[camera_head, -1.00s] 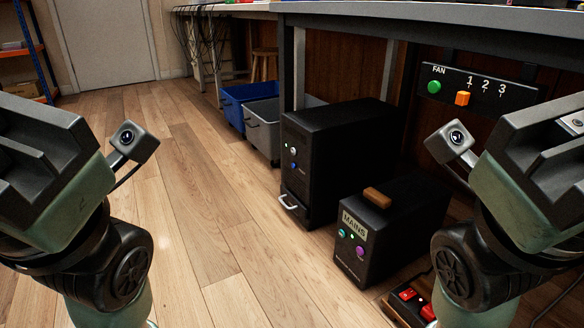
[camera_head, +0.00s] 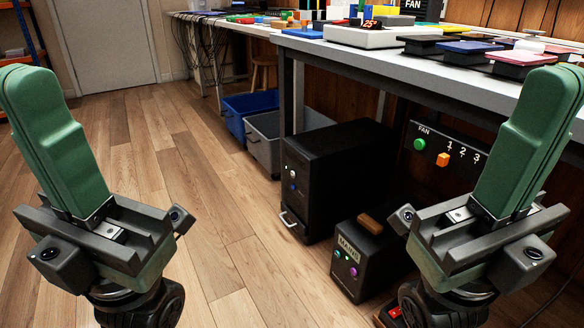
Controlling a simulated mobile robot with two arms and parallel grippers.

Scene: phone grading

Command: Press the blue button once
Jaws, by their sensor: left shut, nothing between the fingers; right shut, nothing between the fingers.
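A small blue button (camera_head: 293,187) sits on the front face of the black tower (camera_head: 345,145), just below a pale round button (camera_head: 292,174). The tower stands on the floor under the bench. My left gripper (camera_head: 22,80) is shut and empty, pointing up at the left edge, far from the tower. My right gripper (camera_head: 555,82) is shut and empty, pointing up at the right in front of the bench. Neither touches a button.
A black MAINS box (camera_head: 375,245) with teal and purple buttons stands right of the tower. A FAN panel (camera_head: 460,150) has a green button and orange knob. Blue (camera_head: 237,120) and grey (camera_head: 264,152) bins stand behind. The floor (camera_head: 215,190) at left is clear.

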